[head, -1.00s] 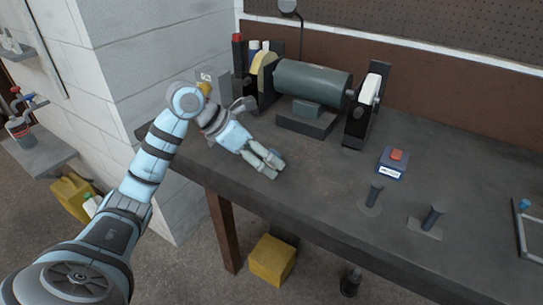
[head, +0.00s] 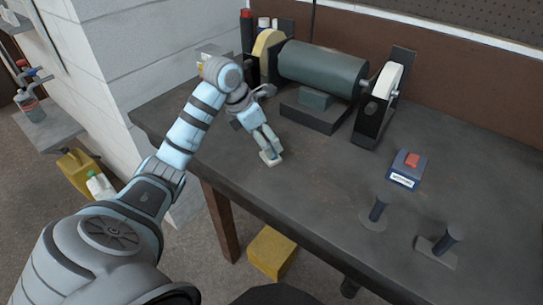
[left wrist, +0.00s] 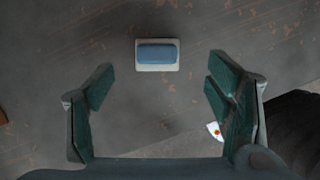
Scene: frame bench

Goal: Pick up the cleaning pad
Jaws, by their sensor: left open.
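The cleaning pad, a blue block on a pale base (left wrist: 157,55), lies flat on the bench in the left wrist view, at upper centre beyond the fingertips. My left gripper (left wrist: 158,88) is open and empty, its two dark fingers on either side of the picture with the pad between their lines and apart from them. In the head view my left gripper (head: 268,148) points down to the bench top in front of the grinder. The pad is mostly or wholly hidden there behind the fingers; I cannot tell it clearly. My right gripper is not in view.
The bench grinder (head: 322,68) stands behind the gripper. A yellow block (head: 272,252) is under the bench. Bare bench top lies between gripper and button box.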

